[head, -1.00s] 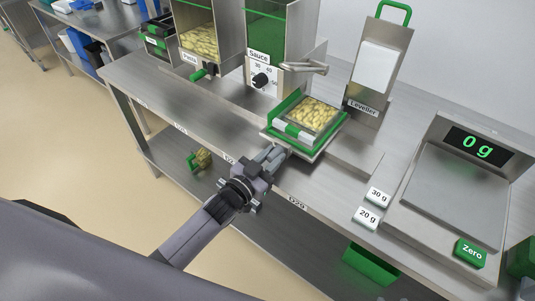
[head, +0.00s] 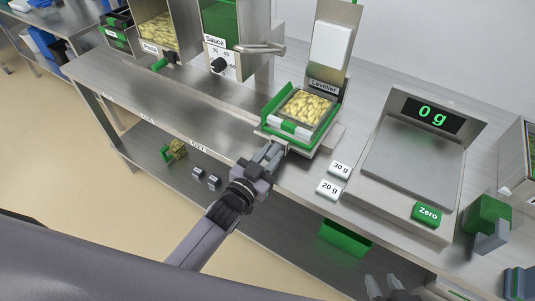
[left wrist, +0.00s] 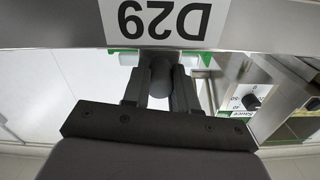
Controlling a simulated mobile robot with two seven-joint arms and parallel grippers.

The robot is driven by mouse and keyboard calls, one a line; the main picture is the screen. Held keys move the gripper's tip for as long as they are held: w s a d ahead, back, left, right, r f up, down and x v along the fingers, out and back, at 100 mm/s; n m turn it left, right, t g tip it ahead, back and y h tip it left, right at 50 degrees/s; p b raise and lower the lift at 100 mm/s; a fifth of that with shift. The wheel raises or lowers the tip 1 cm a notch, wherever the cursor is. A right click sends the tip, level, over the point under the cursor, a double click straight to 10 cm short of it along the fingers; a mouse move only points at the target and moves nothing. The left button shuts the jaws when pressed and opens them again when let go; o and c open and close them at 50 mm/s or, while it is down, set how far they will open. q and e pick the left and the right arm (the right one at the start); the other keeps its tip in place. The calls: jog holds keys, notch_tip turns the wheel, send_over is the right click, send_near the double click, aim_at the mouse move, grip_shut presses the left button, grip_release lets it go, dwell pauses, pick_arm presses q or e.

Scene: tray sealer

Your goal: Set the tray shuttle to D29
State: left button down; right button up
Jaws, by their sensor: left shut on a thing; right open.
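The tray shuttle (head: 273,107), a green-edged carriage, stands at the front of the steel bench below the leveller (head: 326,66). It carries a tray of pasta (head: 306,106). My left gripper (head: 270,156) is at the shuttle's front, by the bench edge. In the left wrist view its fingers are shut on a dark round handle (left wrist: 161,75). The D29 label (left wrist: 153,20) shows upside down directly above the fingers; in the head view my left gripper and arm hide it. My right gripper (head: 384,286) is open and empty at the bottom edge, partly cut off.
The pasta hopper (head: 158,30) and sauce hopper (head: 222,25) stand left of the shuttle. To the right are 30 g (head: 340,169) and 20 g (head: 328,190) weights and a scale (head: 415,165) reading 0 g. A green bin (head: 343,240) sits below the bench.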

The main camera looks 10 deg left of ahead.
pick_arm(q)
jog(key=shift+s+d+f, duration=0.15)
jog(key=shift+d, duration=0.15)
jog(key=c, duration=0.9)
grip_release()
jog(key=shift+a, duration=0.1)
jog(key=v, duration=0.7)
jog(key=s+a+f+n+g+y, duration=0.1)
jog(key=s+a+f+g, duration=0.1)
jog(key=s, duration=0.3)
jog(key=s+a+f+n+g+y, duration=0.1)
jog(key=s+a+f+g, duration=0.1)
jog(key=s, duration=0.3)
jog(key=s+a+f+n+g+y, duration=0.1)
jog(key=s+a+f+g+y, duration=0.1)
jog(key=s+a+f, duration=0.2)
jog(key=shift+s+a+f+g, duration=0.1)
jog(key=shift+s+a+g, duration=0.1)
jog(key=shift+s, duration=0.3)
jog(key=shift+s+a+g, duration=0.1)
jog(key=shift+s+a, duration=0.05)
jog(key=shift+s, duration=0.3)
